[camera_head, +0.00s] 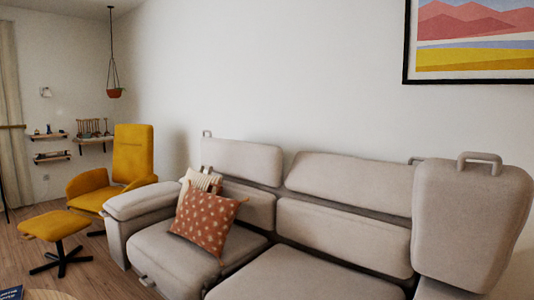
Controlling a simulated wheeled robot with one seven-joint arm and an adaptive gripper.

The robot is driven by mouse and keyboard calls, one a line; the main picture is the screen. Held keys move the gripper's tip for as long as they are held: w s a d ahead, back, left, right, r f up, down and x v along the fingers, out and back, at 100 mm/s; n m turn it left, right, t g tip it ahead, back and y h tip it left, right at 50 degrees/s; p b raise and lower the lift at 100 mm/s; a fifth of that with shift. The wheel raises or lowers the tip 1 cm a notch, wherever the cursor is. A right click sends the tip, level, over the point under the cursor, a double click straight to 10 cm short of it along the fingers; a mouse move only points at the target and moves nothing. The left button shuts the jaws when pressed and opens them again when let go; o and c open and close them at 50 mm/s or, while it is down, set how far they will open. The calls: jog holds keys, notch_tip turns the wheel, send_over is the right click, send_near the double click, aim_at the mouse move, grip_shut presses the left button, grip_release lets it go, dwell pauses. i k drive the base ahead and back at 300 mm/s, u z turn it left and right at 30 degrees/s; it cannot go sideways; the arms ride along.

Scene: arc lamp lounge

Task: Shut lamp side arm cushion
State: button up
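A light grey sofa (240,190) spans the middle and right. At its right end a thick arm cushion (470,230) stands upright, with a loop handle (480,158) on its top edge. At the left end the other arm cushion (145,199) lies low and roughly level. No lamp is clearly in view, so I cannot tell which arm cushion is on the lamp side. My gripper is not in view.
An orange dotted pillow (205,222) and a striped pillow (200,182) rest on the sofa's left seat. A yellow chair (130,155) and footstool (57,226) stand at left. A table edge (50,294) shows at bottom left. Some wooden floor (105,270) is bare.

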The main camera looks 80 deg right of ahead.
aim_at(469, 219)
jog(key=z, duration=0.5)
jog(key=i, duration=0.05)
jog(key=z, duration=3.5)
